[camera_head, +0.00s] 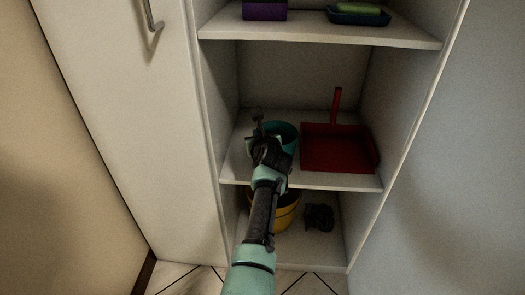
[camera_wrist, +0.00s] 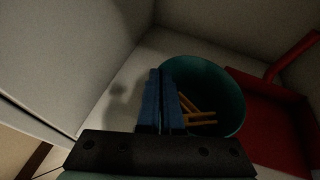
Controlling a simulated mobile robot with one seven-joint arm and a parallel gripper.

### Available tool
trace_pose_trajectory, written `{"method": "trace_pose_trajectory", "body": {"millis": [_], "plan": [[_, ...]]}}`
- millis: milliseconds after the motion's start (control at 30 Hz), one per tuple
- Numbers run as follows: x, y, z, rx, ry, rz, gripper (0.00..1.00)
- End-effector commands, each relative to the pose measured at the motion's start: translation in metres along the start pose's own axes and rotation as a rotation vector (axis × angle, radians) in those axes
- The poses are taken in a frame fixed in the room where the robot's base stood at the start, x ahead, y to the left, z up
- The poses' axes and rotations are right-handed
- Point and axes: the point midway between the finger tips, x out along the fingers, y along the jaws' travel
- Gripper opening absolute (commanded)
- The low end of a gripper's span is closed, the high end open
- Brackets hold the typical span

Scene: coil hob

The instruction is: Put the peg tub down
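The peg tub (camera_head: 285,130) is a round teal tub on the left of the middle shelf (camera_head: 312,180). In the wrist view the tub (camera_wrist: 228,90) is upright, with several yellow-orange pegs (camera_wrist: 198,108) inside. My gripper (camera_wrist: 161,72) reaches its left rim, with the two blue fingers close together, one on each side of the tub wall. In the head view my gripper (camera_head: 262,135) covers the tub's left and front. The tub's base is hidden, so I cannot tell whether it touches the shelf.
A red dustpan (camera_head: 335,152) stands close on the tub's right. Below are a yellow bucket (camera_head: 287,214) and a dark object (camera_head: 319,216). Above are a purple box (camera_head: 265,11) and a blue tray (camera_head: 358,18) with a green item. The cupboard's side wall (camera_head: 218,110) is close on the left.

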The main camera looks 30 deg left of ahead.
Motion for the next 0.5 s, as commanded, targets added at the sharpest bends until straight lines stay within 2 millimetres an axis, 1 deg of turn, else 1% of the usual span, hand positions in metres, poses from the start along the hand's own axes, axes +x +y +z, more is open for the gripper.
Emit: {"method": "trace_pose_trajectory", "body": {"millis": [300,500], "plan": [[0.015,0.003,-0.036,-0.002,-0.001,-0.001,0.00],[0.015,0.003,-0.035,-0.001,-0.003,-0.001,0.00]]}}
